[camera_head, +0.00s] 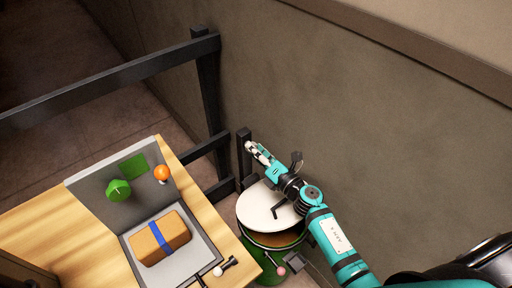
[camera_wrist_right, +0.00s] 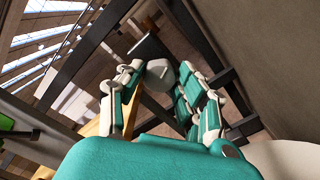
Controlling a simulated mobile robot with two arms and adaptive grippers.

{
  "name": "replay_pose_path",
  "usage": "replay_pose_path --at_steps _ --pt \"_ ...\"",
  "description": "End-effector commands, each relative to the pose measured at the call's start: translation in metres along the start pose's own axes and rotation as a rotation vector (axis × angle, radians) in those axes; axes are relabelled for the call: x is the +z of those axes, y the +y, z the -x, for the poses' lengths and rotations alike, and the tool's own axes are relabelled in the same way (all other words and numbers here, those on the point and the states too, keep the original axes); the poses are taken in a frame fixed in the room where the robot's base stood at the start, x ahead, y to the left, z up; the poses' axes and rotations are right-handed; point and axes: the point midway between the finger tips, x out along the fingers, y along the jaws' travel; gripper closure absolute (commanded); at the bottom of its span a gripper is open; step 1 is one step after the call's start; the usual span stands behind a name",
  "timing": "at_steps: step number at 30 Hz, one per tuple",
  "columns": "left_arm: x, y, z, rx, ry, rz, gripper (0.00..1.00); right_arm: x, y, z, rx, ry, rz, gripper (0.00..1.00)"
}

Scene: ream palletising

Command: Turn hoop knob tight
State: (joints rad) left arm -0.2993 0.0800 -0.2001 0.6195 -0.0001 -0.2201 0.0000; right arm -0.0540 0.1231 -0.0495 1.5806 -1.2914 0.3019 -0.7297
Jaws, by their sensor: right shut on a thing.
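My right gripper (camera_head: 257,152) reaches over the drum's pale round lid (camera_head: 262,212) in the head view, with its fingers toward the black post. In the right wrist view its two teal-and-white fingers (camera_wrist_right: 160,95) stand apart on either side of a grey rounded knob (camera_wrist_right: 159,73), and the gripper is shut on it. I take this to be the hoop knob; I cannot make it out in the head view. How tight it is does not show. The green drum (camera_head: 268,270) stands below the lid, partly hidden by my right arm. My left gripper is not in view.
A wooden bench (camera_head: 45,235) at left carries a strapped brown package (camera_head: 160,238) on a grey plate, a grey upright panel (camera_head: 118,178), a green knob (camera_head: 118,189) and an orange ball (camera_head: 161,174). Black railings (camera_head: 208,100) and a wall (camera_head: 350,110) stand close behind the drum.

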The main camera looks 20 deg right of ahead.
Motion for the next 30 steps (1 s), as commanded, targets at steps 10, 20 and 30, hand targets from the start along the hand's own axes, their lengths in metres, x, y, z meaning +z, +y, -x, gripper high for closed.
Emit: replay_pose_path --at_steps 10,20,30 --pt "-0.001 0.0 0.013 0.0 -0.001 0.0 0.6 0.002 0.0 0.0 0.0 -0.001 -0.268 0.96" --pt "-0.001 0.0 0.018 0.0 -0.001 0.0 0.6 0.001 -0.001 0.0 0.0 -0.002 -0.397 0.96" --pt "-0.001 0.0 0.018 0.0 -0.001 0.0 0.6 0.001 -0.001 0.0 0.0 -0.003 -0.423 0.96"
